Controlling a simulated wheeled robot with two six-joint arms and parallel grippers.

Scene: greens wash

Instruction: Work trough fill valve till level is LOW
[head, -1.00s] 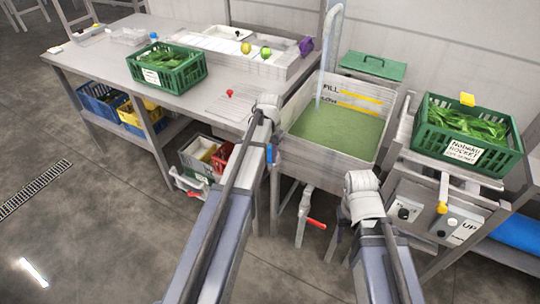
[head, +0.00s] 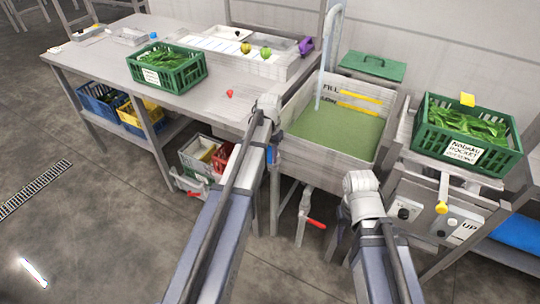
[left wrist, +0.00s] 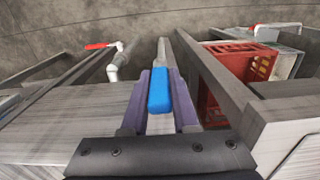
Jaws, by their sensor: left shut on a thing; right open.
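The trough (head: 287,112) holds green water (head: 335,133). Its back wall has FILL and LOW labels with two yellow lines (head: 360,97); the water surface lies close below the lower line. A pale blue curved spout (head: 330,50) reaches down into the trough. My left gripper (left wrist: 160,85) is shut on a blue handle (left wrist: 159,95) beside the trough's left front; the handle also shows in the head view (head: 269,156). My right gripper (head: 362,190) hangs before the trough's right front; its fingers are not clearly visible.
A red-handled valve (head: 316,223) sits on a pipe under the trough. A steel table with a green crate (head: 166,68) stands left. A crate of greens (head: 468,132) stands right above a control panel (head: 435,215). A red crate (left wrist: 236,80) is near my left gripper.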

